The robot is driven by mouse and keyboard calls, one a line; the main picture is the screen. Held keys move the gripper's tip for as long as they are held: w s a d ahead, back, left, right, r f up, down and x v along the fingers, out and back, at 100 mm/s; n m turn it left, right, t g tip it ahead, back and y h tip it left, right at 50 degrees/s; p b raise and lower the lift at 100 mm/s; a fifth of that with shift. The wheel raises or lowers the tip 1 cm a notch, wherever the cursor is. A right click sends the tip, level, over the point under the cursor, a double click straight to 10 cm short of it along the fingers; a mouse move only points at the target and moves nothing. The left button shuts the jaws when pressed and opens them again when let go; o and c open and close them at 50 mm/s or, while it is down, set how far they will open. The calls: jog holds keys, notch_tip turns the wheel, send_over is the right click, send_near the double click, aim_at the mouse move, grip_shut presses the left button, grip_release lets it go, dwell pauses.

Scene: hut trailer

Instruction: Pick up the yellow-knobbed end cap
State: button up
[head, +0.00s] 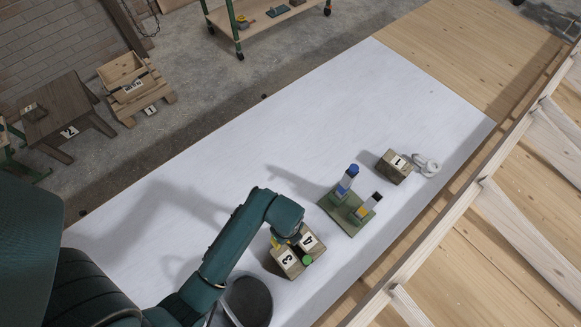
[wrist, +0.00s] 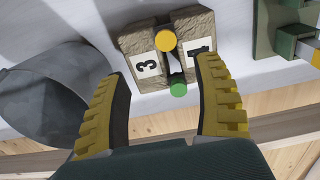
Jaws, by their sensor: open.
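The yellow-knobbed end cap shows in the wrist view as a round yellow top (wrist: 165,40) at the gap between two stone-like blocks labelled 3 and 4. In the head view only a bit of yellow (head: 277,242) shows beside my arm. A green-knobbed piece (wrist: 178,89) sits at the near end of the same gap; it also shows in the head view (head: 308,260). My gripper (wrist: 163,72) is open and empty above the blocks, its yellow-ridged fingers spread either side of the gap. The yellow knob lies ahead of the fingertips, between their lines. The cap's lower part is hidden.
The block labelled 3 (head: 286,262) and the block labelled 4 (head: 312,247) stand close together. A dark grey round container (wrist: 45,100) is at left. A green stand (head: 344,218) with upright posts is at right. A block labelled 1 (head: 393,170) stands farther off. The white tabletop (head: 250,130) is largely clear.

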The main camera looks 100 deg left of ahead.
notch_tip(320, 180, down, 6)
jog(key=shift+b, duration=0.3)
jog(key=f, duration=0.6)
jog(key=shift+w+a+b, duration=0.2)
jog(key=shift+w+b, duration=0.15)
jog(key=shift+w, duration=0.05)
jog(key=c, duration=1.1)
